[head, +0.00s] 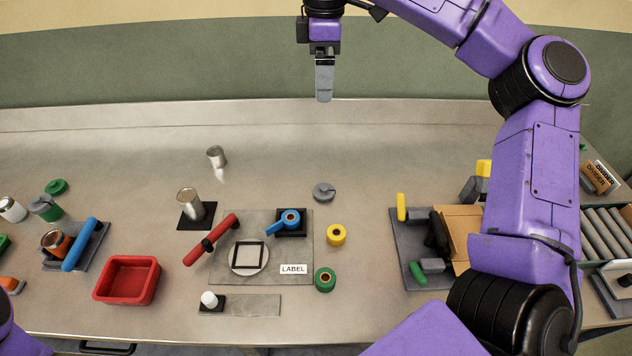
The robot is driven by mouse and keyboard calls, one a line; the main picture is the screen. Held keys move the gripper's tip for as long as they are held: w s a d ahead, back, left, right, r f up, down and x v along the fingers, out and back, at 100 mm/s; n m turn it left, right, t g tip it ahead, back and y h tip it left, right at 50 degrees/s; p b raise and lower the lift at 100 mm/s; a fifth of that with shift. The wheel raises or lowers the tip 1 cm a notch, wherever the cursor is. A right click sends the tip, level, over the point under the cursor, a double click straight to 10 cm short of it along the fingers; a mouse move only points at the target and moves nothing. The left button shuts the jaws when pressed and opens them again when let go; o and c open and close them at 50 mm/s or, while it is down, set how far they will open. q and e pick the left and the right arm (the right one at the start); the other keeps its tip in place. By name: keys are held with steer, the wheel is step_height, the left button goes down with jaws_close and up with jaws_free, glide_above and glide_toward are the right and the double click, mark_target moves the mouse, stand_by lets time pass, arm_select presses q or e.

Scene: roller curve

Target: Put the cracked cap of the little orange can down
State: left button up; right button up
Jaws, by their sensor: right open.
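A small orange can (55,243) stands at the left of the table, by a grey fixture with a blue handle (80,244). Its top looks dark; I cannot make out a crack or tell whether a cap is on it. A loose grey cap-like disc (324,193) lies on the table right of centre, and a green cap (56,186) lies at the left. My right gripper (324,98) is open and raised over the back of the table, far from the orange can, with nothing visible in it. My left gripper is out of view.
A red tray (128,258) stands front left. A mat (225,262) with a red-handled tool (211,240) lies in the middle. Yellow (336,235) and green (325,279) rolls stand beside it. A roller conveyor (606,232) is at the right. The table's back is mostly clear.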

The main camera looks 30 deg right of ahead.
step_height(320, 180, down, 2)
steer(key=b, duration=2.1)
glide_above(324, 187)
step_height(324, 187, down, 20)
step_height(324, 187, down, 10)
steer(key=shift+s+f+p, duration=0.1)
steer(key=shift+p, duration=0.35)
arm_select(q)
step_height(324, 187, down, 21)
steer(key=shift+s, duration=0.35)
arm_select(e)
steer(key=c, duration=1.2)
